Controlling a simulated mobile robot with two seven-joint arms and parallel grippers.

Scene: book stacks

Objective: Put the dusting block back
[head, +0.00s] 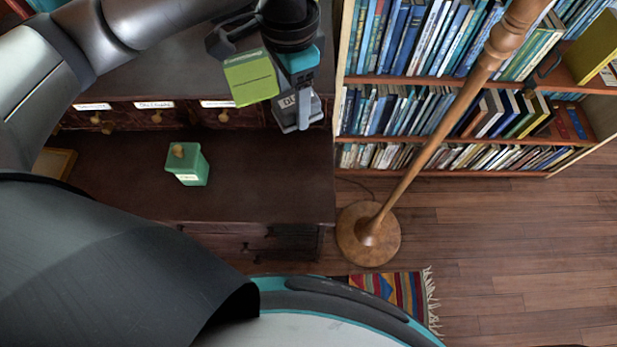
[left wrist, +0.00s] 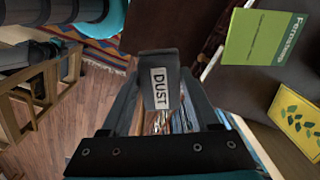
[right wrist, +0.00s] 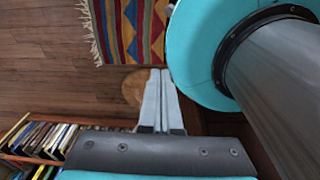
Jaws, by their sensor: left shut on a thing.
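The grey dusting block (left wrist: 158,68), with a white DUST label, sits between the fingers of my left gripper (left wrist: 158,98) in the left wrist view. In the head view my left gripper (head: 302,98) is shut on the block (head: 289,118), held at the right end of the dark desk. The arm and gripper partly hide the block there. My right gripper (right wrist: 158,82) shows only in the right wrist view, with its fingers together and nothing between them.
A green box (head: 190,165) stands on the desk (head: 110,185). A green book (head: 250,78) is close beside my left gripper. A wooden lamp stand (head: 368,230) rises in front of full bookshelves (head: 430,140). A striped rug (head: 395,290) lies on the floor.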

